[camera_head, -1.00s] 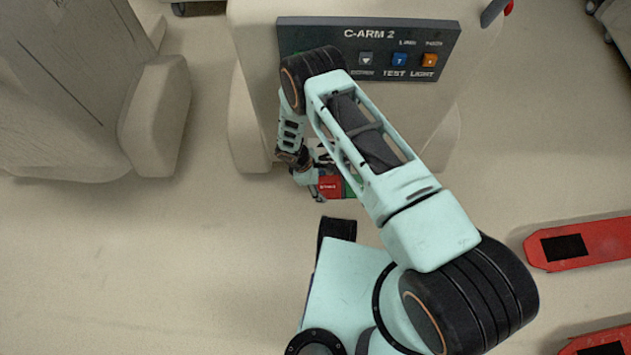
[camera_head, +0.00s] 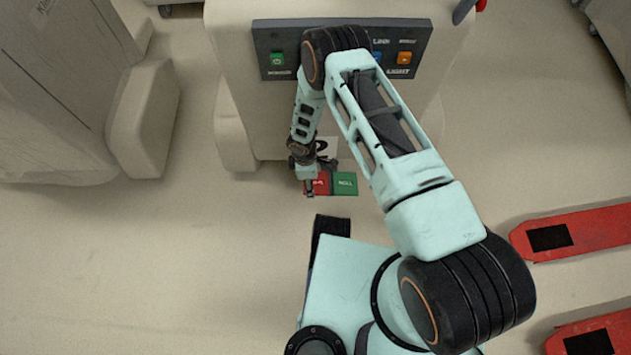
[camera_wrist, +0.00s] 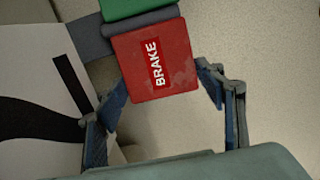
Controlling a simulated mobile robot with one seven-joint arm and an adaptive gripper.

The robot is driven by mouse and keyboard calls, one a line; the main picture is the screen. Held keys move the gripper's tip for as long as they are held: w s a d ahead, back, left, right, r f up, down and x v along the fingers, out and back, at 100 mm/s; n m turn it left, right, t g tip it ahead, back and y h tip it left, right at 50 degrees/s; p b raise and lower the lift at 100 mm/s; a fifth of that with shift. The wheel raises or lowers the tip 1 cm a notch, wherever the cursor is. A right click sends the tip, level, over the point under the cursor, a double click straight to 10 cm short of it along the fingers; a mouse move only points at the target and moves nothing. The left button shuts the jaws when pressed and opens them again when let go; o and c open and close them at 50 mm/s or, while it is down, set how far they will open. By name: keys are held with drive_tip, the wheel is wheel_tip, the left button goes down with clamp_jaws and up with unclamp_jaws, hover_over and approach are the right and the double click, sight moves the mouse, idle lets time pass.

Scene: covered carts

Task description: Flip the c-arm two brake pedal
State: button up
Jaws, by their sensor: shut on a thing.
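The red brake pedal (camera_head: 321,186) sits low at the foot of the beige cart (camera_head: 235,120), left of a green pedal (camera_head: 345,184). My gripper (camera_head: 308,184) is at the red pedal and partly covers it. In the wrist view, the red pedal (camera_wrist: 155,60) reads BRAKE, and the green pedal (camera_wrist: 125,8) is at the top edge. My gripper (camera_wrist: 162,85) has one finger on each side of the red pedal and is shut on it. My arm hides the panel's title in the head view.
The cart's dark panel (camera_head: 275,37) has a green button and an orange button (camera_head: 404,58). A covered cart (camera_head: 60,90) stands to the left. Red floor pieces (camera_head: 585,235) lie to the right. The floor at left front is clear.

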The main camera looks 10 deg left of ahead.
drive_tip(key=shift+w+d+r+y, duration=0.1)
drive_tip(key=shift+d+r+y, duration=0.2)
drive_tip(key=shift+r+y, duration=0.25)
drive_tip(key=shift+f, duration=0.1)
drive_tip(key=o, duration=1.4)
wheel_tip(320, 180, up, 12)
drive_tip(key=shift+d, duration=0.1)
